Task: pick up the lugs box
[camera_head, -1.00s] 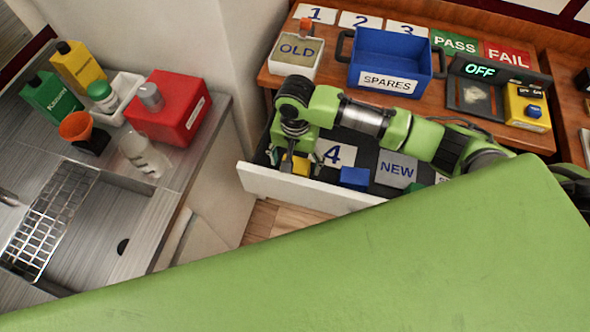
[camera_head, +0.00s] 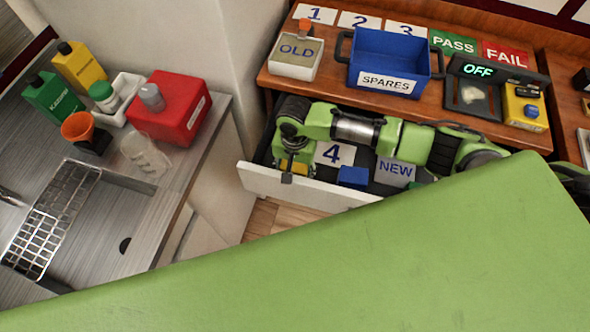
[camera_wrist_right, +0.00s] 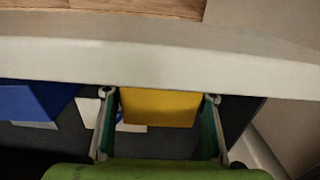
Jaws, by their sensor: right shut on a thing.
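A yellow box (camera_wrist_right: 160,108) sits in the open drawer (camera_head: 300,188), at its left end behind the front panel. No lugs label can be read on it. My right gripper (camera_wrist_right: 160,97) is shut on this box, one finger on each side. In the head view the right gripper (camera_head: 290,168) points down into the drawer and hides much of the yellow box (camera_head: 297,167). My left gripper is not in view.
A blue box (camera_head: 353,177) stands to the right in the drawer, near the 4 card (camera_head: 334,153) and NEW card (camera_head: 395,171). The blue SPARES bin (camera_head: 390,52) and OLD tray (camera_head: 296,62) stand on the bench above. A red container (camera_head: 172,105) stands on the left counter.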

